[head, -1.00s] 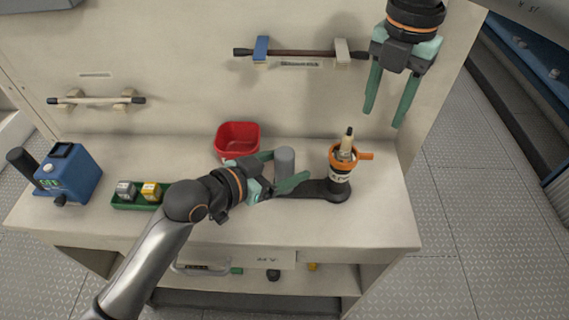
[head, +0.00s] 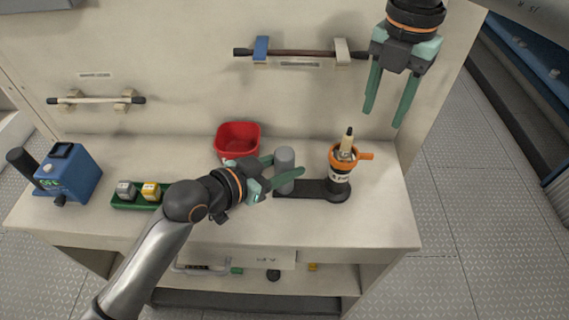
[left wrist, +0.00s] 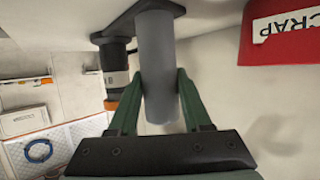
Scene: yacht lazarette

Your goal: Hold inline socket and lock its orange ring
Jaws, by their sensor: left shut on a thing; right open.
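The inline socket (head: 340,180) is a dark upright body with a white label, standing at the right end of a flat black base (head: 308,189). Its orange ring (head: 342,157) sits near the top, with a tab pointing right. A pale plug with a black tip (head: 347,143) rises out of the ring. A grey upright cylinder (head: 285,160) stands at the base's left end. My left gripper (head: 284,168) is shut on this cylinder, which also shows between the fingers in the left wrist view (left wrist: 156,65). My right gripper (head: 385,115) is open and empty, above and right of the socket.
A red bin (head: 238,131) stands behind the left gripper. A green tray (head: 128,203) with small blocks and a blue device (head: 72,172) are at the left. Bars hang on the back wall, one (head: 303,53) near the right gripper. The bench front right is clear.

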